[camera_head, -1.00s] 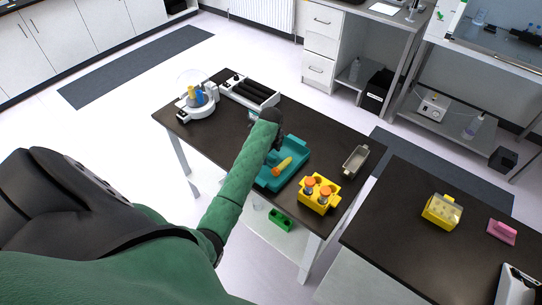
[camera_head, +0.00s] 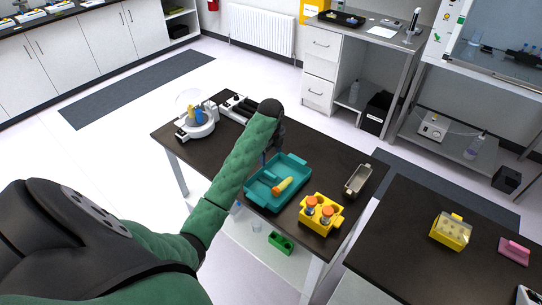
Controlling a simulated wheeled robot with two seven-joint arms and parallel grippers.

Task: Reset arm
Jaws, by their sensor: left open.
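My left arm comes in from the left in a green sleeve and reaches over the dark table (camera_head: 309,149). My left gripper (camera_head: 264,158) is small and mostly hidden behind the forearm, pointing down just behind the teal tray (camera_head: 262,191); it is open, and I see nothing held in it. An orange-yellow tool (camera_head: 284,185) lies in the tray. My right gripper is not in view.
A yellow rack (camera_head: 332,221) with orange-capped bottles and a grey tray (camera_head: 358,181) stand on the table's right. A white round device (camera_head: 196,126) and a roller device (camera_head: 238,108) stand at the back left. A second dark table (camera_head: 405,217) holds a yellow box (camera_head: 451,231).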

